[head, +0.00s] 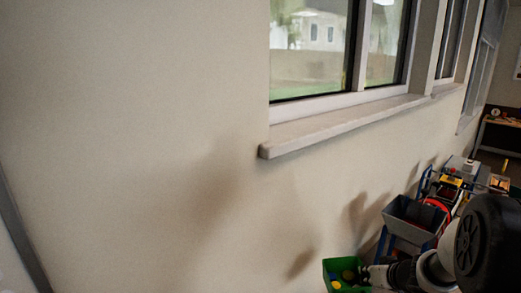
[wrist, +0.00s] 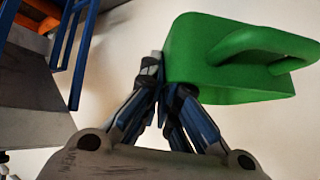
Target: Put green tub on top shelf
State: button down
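The green tub (head: 330,284) is at the bottom of the head view, held off to the side of the wall, with yellow and blue items inside. My gripper (head: 364,273) meets its right side. In the wrist view the green tub (wrist: 225,90) fills the upper right, and my gripper's fingers (wrist: 160,70) are close together at its edge, seemingly pinching its rim. A blue-framed rack (head: 381,246) with a grey bin (head: 408,231) on it stands right of the tub; I cannot tell which shelf is the top one.
A pale wall fills the left and middle of the head view. A window sill (head: 340,122) juts out above the tub. Toys and bins (head: 455,180) crowd the right side, partly behind my arm. A desk (head: 503,122) stands far right.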

jog(key=d+f+m+h, duration=0.1)
jog(key=d+f, duration=0.8)
jog(key=d, duration=0.4)
jog(key=shift+n+y, duration=0.6)
jog(key=a+r, duration=0.3)
jog(key=a, duration=0.2)
jog(key=a+r, duration=0.4)
jog(key=a, duration=0.1)
jog(key=a+r, duration=0.3)
jog(key=a, duration=0.2)
jog(key=shift+s+a+r, duration=0.2)
jog(key=shift+r, duration=0.1)
jog(key=shift+n+y, duration=0.3)
jog(key=shift+n, duration=0.1)
jog(key=s+a+r, duration=0.1)
jog(key=a, duration=0.1)
jog(key=s+a+r, duration=0.1)
jog(key=a+r, duration=0.1)
jog(key=a, duration=0.1)
jog(key=s+a+r, duration=0.1)
jog(key=a, duration=0.2)
jog(key=shift+s+a+r, duration=0.25)
jog(key=shift+s+r, duration=0.05)
jog(key=shift+r, duration=0.05)
jog(key=s+a+r, duration=0.2)
jog(key=s+a, duration=0.2)
jog(key=a, duration=0.2)
jog(key=shift+s+r+n, duration=0.25)
jog(key=shift+r+n, duration=0.05)
jog(key=shift+r, duration=0.05)
